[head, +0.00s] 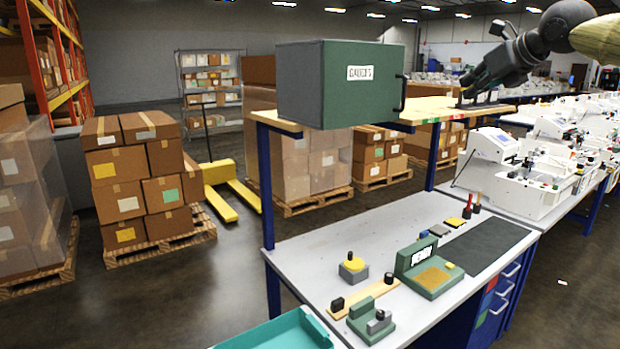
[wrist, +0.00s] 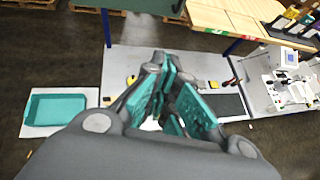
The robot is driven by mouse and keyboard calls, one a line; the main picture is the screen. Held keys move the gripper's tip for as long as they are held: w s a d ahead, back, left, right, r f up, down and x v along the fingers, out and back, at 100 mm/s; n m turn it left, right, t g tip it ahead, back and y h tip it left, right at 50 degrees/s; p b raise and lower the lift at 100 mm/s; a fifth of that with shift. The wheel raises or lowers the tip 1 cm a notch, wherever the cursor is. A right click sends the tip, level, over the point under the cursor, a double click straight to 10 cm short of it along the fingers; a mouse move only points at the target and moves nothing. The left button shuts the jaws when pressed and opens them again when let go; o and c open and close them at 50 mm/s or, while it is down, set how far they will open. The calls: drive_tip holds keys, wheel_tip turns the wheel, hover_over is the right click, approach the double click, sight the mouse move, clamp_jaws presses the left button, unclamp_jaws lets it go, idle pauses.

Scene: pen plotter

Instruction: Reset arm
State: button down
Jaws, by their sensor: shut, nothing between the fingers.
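My gripper (head: 470,86) is at the upper right of the head view, at the end of my dark arm, raised high above the workbench. In that view its tip overlaps the right part of the wooden upper shelf (head: 440,107); I cannot tell the gap between them. In the wrist view my gripper (wrist: 163,112) shows grey fingers with teal pads, shut with nothing held. The workbench top (wrist: 130,62) lies well below it, partly hidden by the fingers.
A green cabinet (head: 335,85) stands on the upper shelf. The workbench (head: 330,235) carries a green device (head: 430,273), a yellow-topped block (head: 352,267) and a dark mat (head: 480,246). A teal tray (head: 285,330) is at the front; stacked boxes (head: 140,175) stand left. White machines (head: 500,175) line the right.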

drive_tip(key=w+a+f+n+g+h, duration=0.1)
drive_tip(key=w+a+f+n+h, duration=0.2)
drive_tip(key=f, duration=1.2)
drive_tip(key=w+a+f+n+g+h, duration=0.1)
drive_tip(key=a+f+n+g, duration=0.3)
drive_tip(key=f, duration=1.1)
drive_tip(key=s+a+f+n+t+h, duration=0.1)
drive_tip(key=s+a+f+n, duration=0.15)
drive_tip(key=f, duration=0.65)
drive_tip(key=s+a+f+n, duration=0.2)
drive_tip(key=a+f, duration=0.1)
drive_tip(key=f, duration=0.7)
drive_tip(key=s+a+f+n+g+b, duration=0.15)
drive_tip(key=s+f+n, duration=0.45)
drive_tip(key=s+f, duration=0.7)
drive_tip(key=s+a+f+n+g, duration=0.15)
drive_tip(key=s+f+n, duration=0.35)
drive_tip(key=s+f, duration=0.85)
drive_tip(key=s+f+n+g, duration=0.1)
drive_tip(key=s+f+n, duration=0.2)
drive_tip(key=s, duration=0.5)
drive_tip(key=s+f+n+g, duration=0.2)
drive_tip(key=s+f, duration=0.3)
drive_tip(key=s, duration=0.4)
drive_tip(key=s+d+f+n+g+y, duration=0.1)
drive_tip(key=s+f+n, duration=0.3)
drive_tip(key=s, duration=0.5)
drive_tip(key=shift+f+b, duration=0.3)
drive_tip(key=shift+n, duration=0.25)
